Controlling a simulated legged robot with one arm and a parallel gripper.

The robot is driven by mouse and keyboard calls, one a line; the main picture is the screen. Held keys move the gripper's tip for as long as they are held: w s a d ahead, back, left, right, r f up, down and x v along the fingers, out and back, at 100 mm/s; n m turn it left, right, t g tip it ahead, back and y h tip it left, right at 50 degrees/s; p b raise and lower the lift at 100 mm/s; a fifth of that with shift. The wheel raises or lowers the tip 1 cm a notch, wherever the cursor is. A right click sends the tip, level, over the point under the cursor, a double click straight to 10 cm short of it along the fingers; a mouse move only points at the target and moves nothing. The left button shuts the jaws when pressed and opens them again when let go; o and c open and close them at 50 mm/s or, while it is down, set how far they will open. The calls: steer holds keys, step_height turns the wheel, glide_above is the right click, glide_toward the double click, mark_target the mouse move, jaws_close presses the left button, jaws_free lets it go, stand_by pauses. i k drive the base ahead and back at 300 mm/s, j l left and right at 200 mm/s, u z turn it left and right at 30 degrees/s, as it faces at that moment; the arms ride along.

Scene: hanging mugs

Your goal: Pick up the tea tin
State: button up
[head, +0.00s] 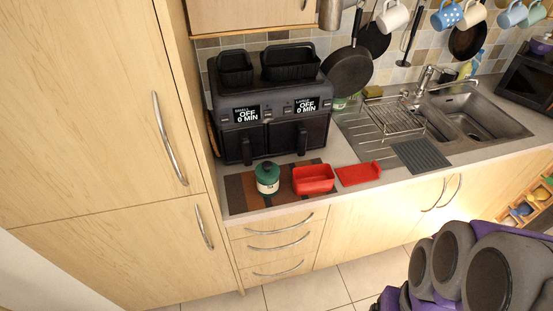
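A small round dark green tin with a pale band (267,177), which looks like the tea tin, stands upright on a brown-and-dark striped mat (241,195) near the counter's front edge. A red open container (314,179) stands close to its right. My gripper is not in view, so its state and its distance from the tin do not show. Grey and purple parts of my own body fill the lower right corner.
A black double-drawer air fryer (269,100) stands right behind the tin. A flat red piece (358,173) lies right of the red container. Farther right are a dish rack (398,118) and a sink (475,118). Pans and mugs hang above. A tall wooden cupboard (105,110) borders the left.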

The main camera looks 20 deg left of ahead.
mark_target(266, 189)
steer(key=j, duration=1)
steer(key=j+z, duration=0.15)
steer(key=j, duration=0.85)
steer(key=k, duration=0.05)
